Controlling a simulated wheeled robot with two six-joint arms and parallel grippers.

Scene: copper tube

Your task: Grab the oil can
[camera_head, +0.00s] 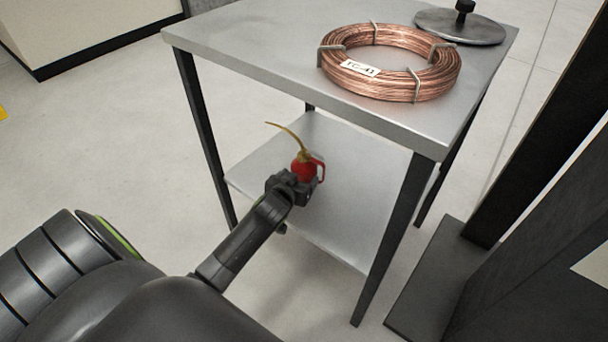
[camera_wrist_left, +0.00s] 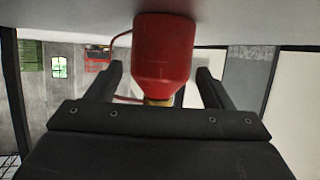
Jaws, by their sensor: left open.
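The oil can (camera_head: 303,166) is red with a thin yellow-brown spout and a red handle on its right. It stands on the lower shelf (camera_head: 345,205) of the metal table. My left gripper (camera_head: 298,181) is at the can, in front of it in the head view, and partly hides its lower body. In the left wrist view the red can body (camera_wrist_left: 163,52) appears upside down between the two dark fingers of the open left gripper (camera_wrist_left: 160,88). Gaps show on both sides of the can. My right gripper is not in view.
The table top (camera_head: 240,40) above the shelf holds a copper tube coil (camera_head: 388,62) and a dark round disc with a knob (camera_head: 460,26). Dark table legs (camera_head: 393,240) flank the shelf. A dark upright structure (camera_head: 540,230) stands at the right. Floor (camera_head: 110,130) is clear at the left.

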